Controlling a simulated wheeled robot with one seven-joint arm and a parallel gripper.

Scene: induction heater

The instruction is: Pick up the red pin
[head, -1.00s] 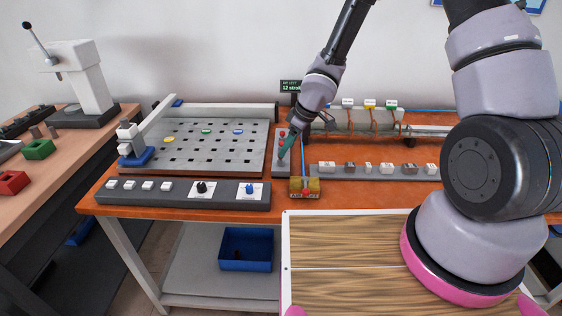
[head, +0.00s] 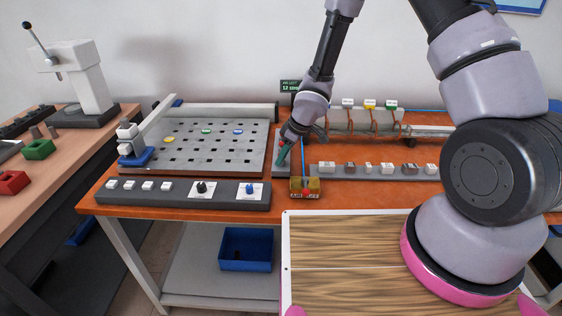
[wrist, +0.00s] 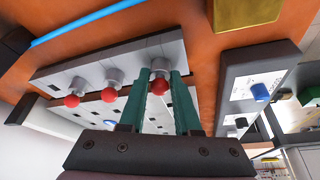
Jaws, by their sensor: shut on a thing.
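Three pins with round red heads stand on a light grey block (wrist: 115,60) in the wrist view. The red pin (wrist: 159,84) at the right end is between the green fingers of my gripper (wrist: 162,76), which is shut on it. The other two are a middle red pin (wrist: 109,94) and a left red pin (wrist: 72,101), both outside the fingers. I cannot tell whether the held pin is clear of its seat. In the head view my gripper (head: 281,157) points down at the narrow block and hides most of the pins.
A yellow box (head: 304,188) stands close in front of the block. A perforated plate (head: 200,140) lies to the left, with a control strip (head: 180,193) in front. A row of small blocks (head: 368,168) and a coil fixture (head: 365,120) are to the right.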

